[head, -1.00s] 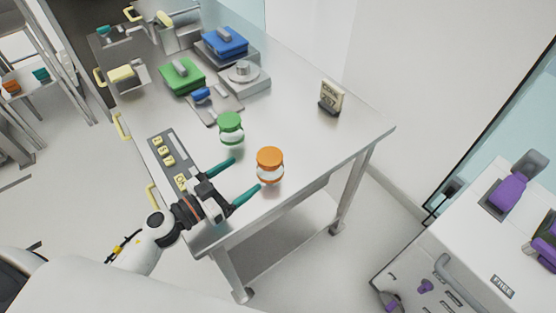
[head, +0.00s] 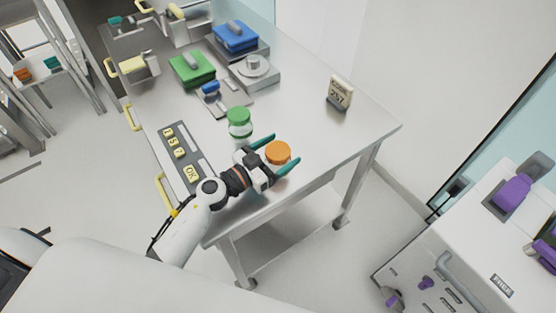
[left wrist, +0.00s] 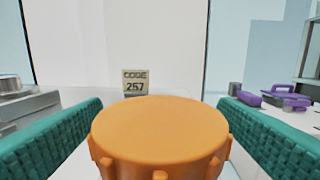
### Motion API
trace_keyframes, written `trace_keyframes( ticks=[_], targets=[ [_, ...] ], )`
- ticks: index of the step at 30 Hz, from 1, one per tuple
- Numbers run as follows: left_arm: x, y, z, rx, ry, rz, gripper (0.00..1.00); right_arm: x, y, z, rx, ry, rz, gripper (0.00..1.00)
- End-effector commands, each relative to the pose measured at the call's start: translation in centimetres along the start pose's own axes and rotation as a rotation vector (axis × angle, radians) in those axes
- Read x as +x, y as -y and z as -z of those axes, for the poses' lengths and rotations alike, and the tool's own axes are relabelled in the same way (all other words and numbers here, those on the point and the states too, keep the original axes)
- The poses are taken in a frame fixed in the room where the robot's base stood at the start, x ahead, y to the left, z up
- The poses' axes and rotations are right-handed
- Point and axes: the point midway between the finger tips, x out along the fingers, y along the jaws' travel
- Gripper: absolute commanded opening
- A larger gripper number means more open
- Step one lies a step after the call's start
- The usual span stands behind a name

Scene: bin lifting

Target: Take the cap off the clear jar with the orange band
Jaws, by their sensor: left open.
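The jar with the orange cap (head: 278,152) stands on the steel table near its front edge. In the head view its clear body is mostly hidden by my left gripper (head: 280,155). In the left wrist view the orange cap (left wrist: 160,132) fills the lower middle, between the two teal fingers. My left gripper is open, with one finger on each side of the cap and a visible gap on both sides. A second clear jar with a green cap (head: 239,117) stands just behind and to the left. My right gripper does not show.
A keypad (head: 183,155) lies left of the jars. A sign reading CODE 257 (head: 339,93) stands at the back right. A green box (head: 192,69), a blue box (head: 236,37) and a round-topped device (head: 254,71) are farther back. The table's right part is clear.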

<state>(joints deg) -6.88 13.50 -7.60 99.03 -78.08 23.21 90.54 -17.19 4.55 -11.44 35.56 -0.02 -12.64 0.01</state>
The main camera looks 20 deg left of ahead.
Motion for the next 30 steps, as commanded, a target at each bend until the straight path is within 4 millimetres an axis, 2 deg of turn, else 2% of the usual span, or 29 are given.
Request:
trace_keyframes(
  ticks=[2, 11, 20, 23, 30],
  targets=[
    [0.0, 0.0, 0.0, 0.0, 0.0, 0.0, 0.79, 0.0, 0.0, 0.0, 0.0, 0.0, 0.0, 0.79],
    [-0.1, 0.0, 0.0, 0.001, 0.0, 0.0, 0.3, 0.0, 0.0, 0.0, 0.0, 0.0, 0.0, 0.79],
    [-0.1, 0.0, -0.3, 0.002, 0.0, 0.001, 0.28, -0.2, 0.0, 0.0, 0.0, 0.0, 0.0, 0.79],
    [-0.1, 0.0, -1.6, 0.006, 0.0, 0.002, 0.28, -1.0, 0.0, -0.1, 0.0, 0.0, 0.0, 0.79],
    [-0.1, -0.1, -6.8, 0.007, -0.001, 0.002, 0.28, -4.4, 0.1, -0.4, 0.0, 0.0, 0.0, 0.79]
  ],
)
